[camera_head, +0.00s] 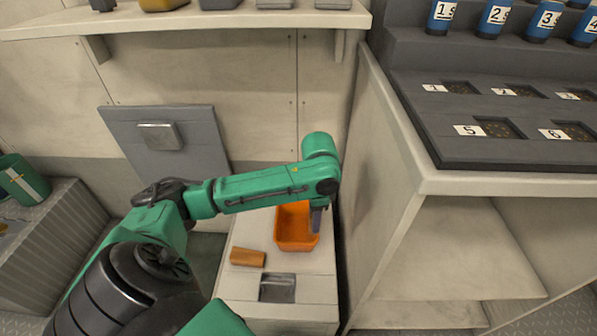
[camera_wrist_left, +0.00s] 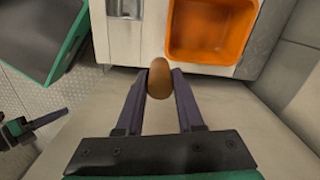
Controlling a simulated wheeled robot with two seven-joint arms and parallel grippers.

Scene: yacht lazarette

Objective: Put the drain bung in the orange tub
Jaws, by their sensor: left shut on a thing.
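The orange tub (camera_head: 297,228) stands open on a pale locker top; it also shows at the upper right of the left wrist view (camera_wrist_left: 212,28). My left gripper (camera_head: 318,222) is at the tub's right side in the head view. In the left wrist view my left gripper (camera_wrist_left: 160,84) is shut on a brown rounded piece, seemingly the drain bung (camera_wrist_left: 159,78). The bung appears beside the tub's outline, not inside it; its height is unclear. In the head view it is hidden. Part of my right gripper (camera_wrist_left: 45,122) shows at the left wrist view's lower left.
A brown block (camera_head: 247,257) lies on the locker top left of the tub, near a recessed handle (camera_head: 277,288). A pale bench side panel (camera_head: 385,150) rises close on the right. Above it is a dark rack (camera_head: 500,100) with numbered blue cans. A shelf (camera_head: 190,22) runs overhead.

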